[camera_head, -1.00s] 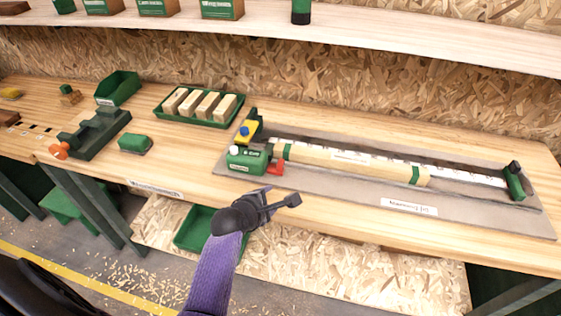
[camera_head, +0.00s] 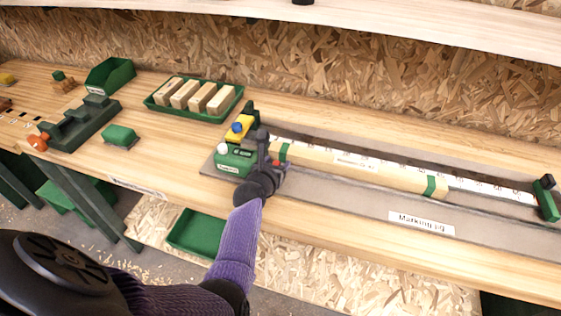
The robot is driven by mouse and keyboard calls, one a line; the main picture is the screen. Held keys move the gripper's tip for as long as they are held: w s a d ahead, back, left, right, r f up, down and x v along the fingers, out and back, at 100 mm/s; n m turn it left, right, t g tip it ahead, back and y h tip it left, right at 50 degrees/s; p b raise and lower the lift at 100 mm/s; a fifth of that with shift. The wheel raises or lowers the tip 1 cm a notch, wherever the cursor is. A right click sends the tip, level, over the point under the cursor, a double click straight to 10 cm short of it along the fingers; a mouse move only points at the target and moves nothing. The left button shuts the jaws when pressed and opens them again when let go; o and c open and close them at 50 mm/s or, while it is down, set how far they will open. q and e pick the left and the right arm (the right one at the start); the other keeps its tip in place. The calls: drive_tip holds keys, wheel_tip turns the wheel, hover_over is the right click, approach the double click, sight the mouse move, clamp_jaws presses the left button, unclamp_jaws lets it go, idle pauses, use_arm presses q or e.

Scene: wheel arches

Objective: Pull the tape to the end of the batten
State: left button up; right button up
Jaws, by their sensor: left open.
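The green tape case (camera_head: 230,160) with a white knob sits at the left end of the grey marking jig (camera_head: 350,205). The pale wooden batten (camera_head: 370,171) lies along the jig with green bands around it. A white strip with marks (camera_head: 490,188) runs along its far side and past its right end; I cannot tell if it is drawn tape or a fixed scale. My left gripper (camera_head: 264,142) is open, just right of the case by the batten's left end, partly hiding a red tab (camera_head: 281,164). Contact is unclear. My right gripper is out of view.
A yellow block with a blue knob (camera_head: 238,127) stands behind the case. A dark green end stop (camera_head: 546,203) is at the jig's right end. A tray of wood blocks (camera_head: 153,103) is back left. The bench front right of my gripper is clear.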

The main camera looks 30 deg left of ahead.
use_arm(q)
drive_tip(key=shift+s, duration=0.1)
clamp_jaws()
idle(1.2)
